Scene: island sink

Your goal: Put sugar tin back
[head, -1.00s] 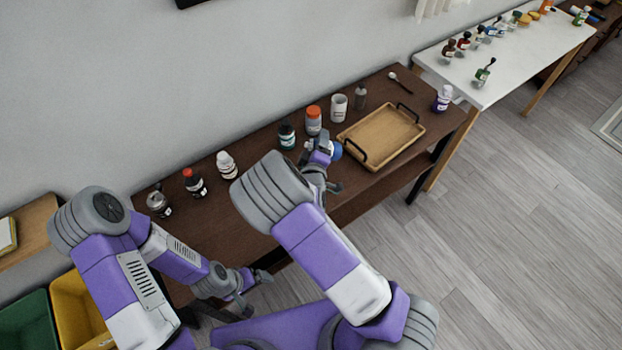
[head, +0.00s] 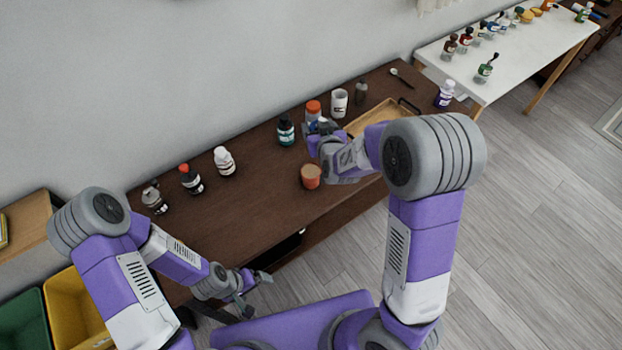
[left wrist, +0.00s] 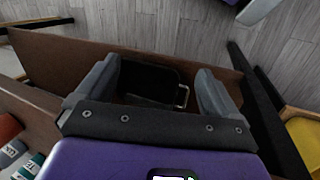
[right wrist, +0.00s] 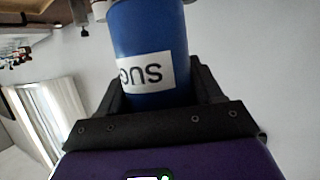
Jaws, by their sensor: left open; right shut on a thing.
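My right gripper (right wrist: 155,85) is shut on a blue tin (right wrist: 145,35) with a white label whose lettering is upside down and partly visible, fitting the sugar tin. In the head view my right gripper (head: 316,138) is above the brown table, close to the orange-lidded jar (head: 313,107), and it mostly hides the tin. I cannot tell whether the tin touches the table. My left gripper (head: 255,292) is open and empty in front of the table's near edge. Its spread fingers also show in the left wrist view (left wrist: 155,85).
A wooden tray (head: 375,117) lies partly behind my right arm. A dark bottle (head: 286,131), white cup (head: 339,102) and orange-topped jar (head: 311,176) stand nearby. More bottles (head: 224,161) stand to the left, with clear table between. A white table (head: 510,52) is at upper right.

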